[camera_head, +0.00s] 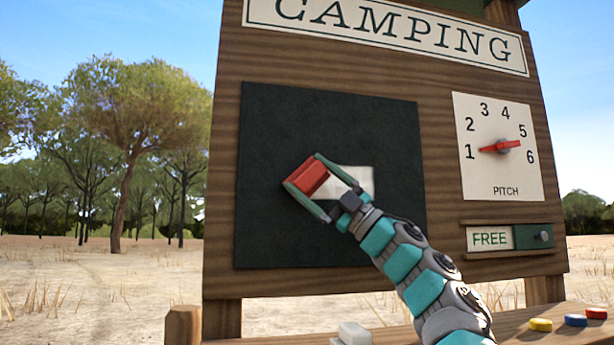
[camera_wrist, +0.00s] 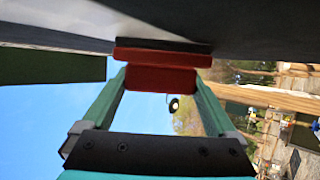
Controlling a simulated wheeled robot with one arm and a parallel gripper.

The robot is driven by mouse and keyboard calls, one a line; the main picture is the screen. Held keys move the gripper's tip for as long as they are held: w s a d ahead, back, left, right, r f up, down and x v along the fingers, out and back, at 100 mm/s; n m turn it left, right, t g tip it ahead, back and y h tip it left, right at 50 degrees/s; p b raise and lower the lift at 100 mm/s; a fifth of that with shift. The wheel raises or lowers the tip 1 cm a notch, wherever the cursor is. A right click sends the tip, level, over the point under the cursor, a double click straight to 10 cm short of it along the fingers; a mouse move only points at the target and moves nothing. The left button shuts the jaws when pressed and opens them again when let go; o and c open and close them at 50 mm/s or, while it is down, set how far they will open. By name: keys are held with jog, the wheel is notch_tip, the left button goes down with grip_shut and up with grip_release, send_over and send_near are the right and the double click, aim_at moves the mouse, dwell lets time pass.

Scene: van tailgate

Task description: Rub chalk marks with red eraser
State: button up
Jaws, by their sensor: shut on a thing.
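The red eraser (camera_head: 308,178) is held between the green fingers of my gripper (camera_head: 314,187), in front of the middle of the dark chalkboard (camera_head: 290,115). In the wrist view the red eraser (camera_wrist: 162,78) sits between the fingertips of my gripper (camera_wrist: 160,85), its dark pad side close to or against the dark board surface (camera_wrist: 240,25); I cannot tell if it touches. A white chalk patch (camera_head: 358,180) shows on the board just right of the eraser. My gripper and the eraser hide part of it.
The wooden sign has a pitch dial (camera_head: 502,147) with a red pointer and a FREE slider (camera_head: 510,238) at right. On the ledge below are a white block (camera_head: 354,334), a yellow piece (camera_head: 541,325), a blue piece (camera_head: 575,320) and a red piece (camera_head: 597,313).

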jog(key=shift+w+d+p, duration=0.25)
jog(key=shift+d+p, duration=0.15)
jog(key=shift+d, duration=0.75)
jog(key=shift+d, duration=0.1)
jog(key=shift+w+d+r+p, duration=0.1)
jog(key=shift+w+d+p, duration=0.15)
jog(key=shift+d+p, duration=0.3)
jog(key=shift+w+d+r+p, duration=0.1)
jog(key=shift+w+d+p, duration=0.2)
jog(key=shift+d, duration=0.3)
jog(key=shift+w+d+f+p, duration=0.1)
jog(key=shift+w+d+p, duration=0.2)
jog(key=shift+d+p, duration=0.65)
jog(key=shift+w+d+p, duration=0.3)
jog(key=shift+d+p, duration=0.1)
jog(key=shift+d, duration=0.95)
jog(key=shift+w+d+f+p, duration=0.1)
jog(key=shift+w+d+p, duration=0.2)
jog(key=shift+d+p, duration=0.65)
jog(key=d, duration=0.2)
jog(key=w+d, duration=0.1)
jog(key=d, duration=0.1)
jog(key=shift+w, duration=0.1)
jog(key=shift+b, duration=0.3)
jog(key=shift+a+f, duration=0.15)
